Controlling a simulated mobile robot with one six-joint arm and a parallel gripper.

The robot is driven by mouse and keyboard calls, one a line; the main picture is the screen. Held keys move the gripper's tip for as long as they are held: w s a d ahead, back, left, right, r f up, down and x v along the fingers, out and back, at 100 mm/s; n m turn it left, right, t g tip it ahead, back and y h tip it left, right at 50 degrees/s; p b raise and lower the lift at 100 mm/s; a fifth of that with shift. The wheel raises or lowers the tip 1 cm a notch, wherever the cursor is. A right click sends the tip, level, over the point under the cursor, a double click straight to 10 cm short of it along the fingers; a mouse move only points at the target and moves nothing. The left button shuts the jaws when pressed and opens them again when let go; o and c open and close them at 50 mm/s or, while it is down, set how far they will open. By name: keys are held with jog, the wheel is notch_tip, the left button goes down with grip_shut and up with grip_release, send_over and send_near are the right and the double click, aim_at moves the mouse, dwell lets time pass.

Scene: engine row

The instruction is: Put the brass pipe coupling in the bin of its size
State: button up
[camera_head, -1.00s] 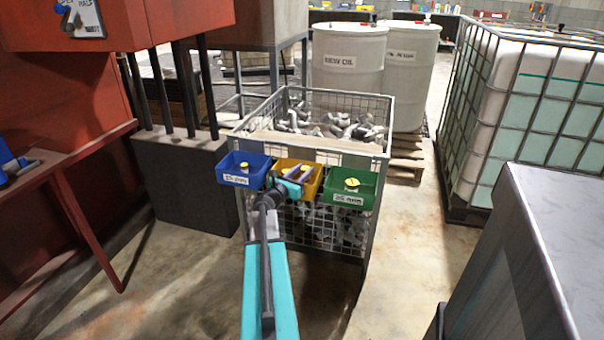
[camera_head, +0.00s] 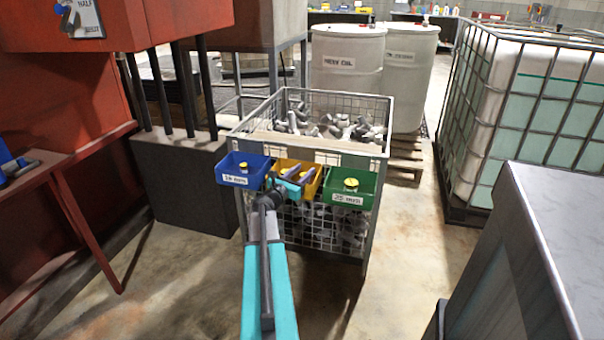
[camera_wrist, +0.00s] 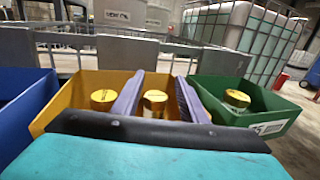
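A brass coupling (camera_wrist: 155,100) stands in the yellow bin (camera_wrist: 66,105), between the two fingers of my gripper (camera_wrist: 157,98). A gap shows on each side of it, so my gripper is open around it. A second brass coupling (camera_wrist: 103,98) stands in the same bin, left of the left finger. Another brass piece (camera_wrist: 237,98) is in the green bin (camera_wrist: 285,124), and one (camera_head: 243,166) is in the blue bin (camera_head: 222,173). In the head view my gripper (camera_head: 298,178) reaches over the yellow bin (camera_head: 318,185), whose front and label are hidden.
The bins hang in a row on a wire cage (camera_head: 385,115) holding grey pipe fittings. White drums (camera_head: 347,65) stand behind it, a caged tank (camera_head: 545,100) to the right. A red frame (camera_head: 70,200) is on the left, a grey metal block (camera_head: 530,260) at the front right.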

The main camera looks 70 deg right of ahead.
jog(key=shift+w+f, duration=0.15)
jog(key=shift+f, duration=0.25)
jog(key=shift+r+p, duration=0.4)
jog(key=shift+p, duration=0.1)
jog(key=shift+w+a+f, duration=0.1)
jog(key=shift+w+a, duration=0.05)
jog(key=shift+a, duration=0.2)
jog(key=v, duration=1.1)
jog(key=shift+r, duration=0.4)
